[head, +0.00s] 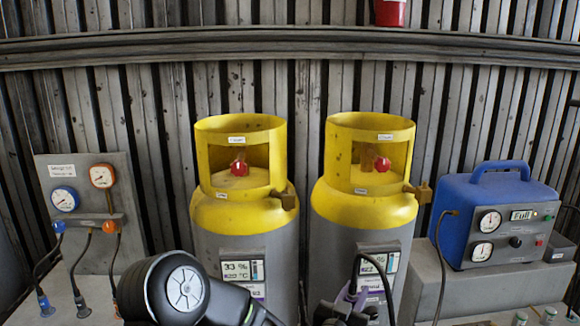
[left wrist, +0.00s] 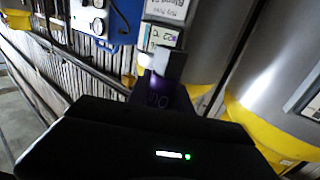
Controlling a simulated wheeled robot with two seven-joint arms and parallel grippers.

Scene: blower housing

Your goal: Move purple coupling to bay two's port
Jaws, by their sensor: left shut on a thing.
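The purple coupling (head: 353,296) is low in front of the right cylinder in the head view, with a black hose rising from it. My left gripper (head: 342,312) is shut on it; its fingers partly hide it. In the left wrist view the purple coupling (left wrist: 160,92) shows dark between the gripper and a grey cylinder. The left cylinder (head: 222,244) and right cylinder (head: 335,244) have yellow collars, red knobs and brass side valves (head: 421,192). I cannot tell which port belongs to bay two. My right gripper is not in view.
A gauge board (head: 82,170) with several hanging hoses stands at the left. A blue machine (head: 488,212) with gauges sits on a grey block (head: 455,290) at the right. Hoses hang close to the cylinders. A shelf rail (head: 290,46) crosses the slatted wall behind.

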